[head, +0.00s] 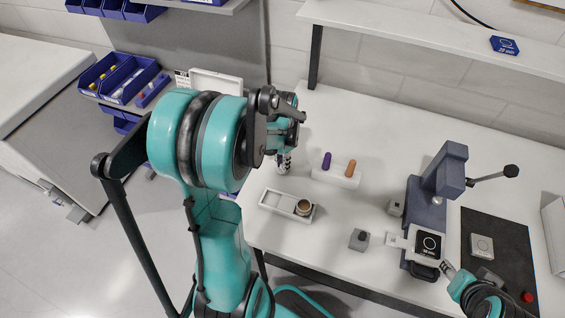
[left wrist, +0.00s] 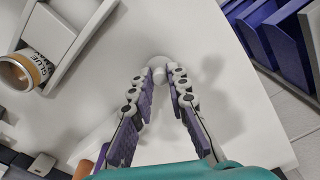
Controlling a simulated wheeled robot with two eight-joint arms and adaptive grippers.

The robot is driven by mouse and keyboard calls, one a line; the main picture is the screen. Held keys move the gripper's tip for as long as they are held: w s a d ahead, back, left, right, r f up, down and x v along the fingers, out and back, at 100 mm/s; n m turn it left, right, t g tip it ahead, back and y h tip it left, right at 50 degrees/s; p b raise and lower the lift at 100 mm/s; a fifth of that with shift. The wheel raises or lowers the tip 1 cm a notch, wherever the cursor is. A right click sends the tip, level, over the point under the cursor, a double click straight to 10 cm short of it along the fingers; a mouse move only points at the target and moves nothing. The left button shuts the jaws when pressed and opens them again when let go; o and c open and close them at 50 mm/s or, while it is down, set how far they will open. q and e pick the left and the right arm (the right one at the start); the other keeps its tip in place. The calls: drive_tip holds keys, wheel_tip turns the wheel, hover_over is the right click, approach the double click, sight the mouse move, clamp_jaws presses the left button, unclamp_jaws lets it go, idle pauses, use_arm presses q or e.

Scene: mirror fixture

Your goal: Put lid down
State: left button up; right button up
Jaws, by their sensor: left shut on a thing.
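My left gripper (head: 284,163) hangs over the white table, behind the small white tray. In the left wrist view its fingertips (left wrist: 160,78) are closed on a small pale round lid (left wrist: 159,62). Most of the lid is hidden in the head view, and I cannot tell whether it touches the table. The glue pot (head: 303,208), with a brown rim, sits in the right part of the tray (head: 270,208). The pot also shows in the left wrist view (left wrist: 17,74) with a "GLUE" label. My right gripper (head: 449,269) is beside the grey press fixture; its jaws are too small to read.
A white holder (head: 335,179) with purple and orange handles stands right of the left gripper. A grey block (head: 359,240) and the press fixture (head: 430,205) stand farther right. Blue bins (head: 125,80) are at left. Bare table lies around the tray.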

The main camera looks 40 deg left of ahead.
use_arm(q)
drive_tip(key=shift+f, duration=0.25)
drive_tip(key=o, duration=0.7)
drive_tip(key=shift+r, duration=0.1)
drive_tip(key=shift+o, duration=0.2)
drive_tip(key=shift+r, duration=0.1)
drive_tip(key=shift+r, duration=0.3)
wheel_tip(320, 180, up, 12)
drive_tip(key=f+p, duration=0.1)
drive_tip(key=p, duration=0.3)
drive_tip(key=s+d+r+n+t, duration=0.1)
drive_tip(key=s+d+r+t, duration=0.1)
drive_tip(key=d, duration=0.6)
drive_tip(key=s+d+r+n+t, duration=0.1)
drive_tip(key=s+d+t, duration=0.3)
drive_tip(key=d, duration=0.5)
drive_tip(key=shift+s+d+r+t, duration=0.3)
drive_tip(key=shift+r+t, duration=0.25)
drive_tip(key=shift+t, duration=0.05)
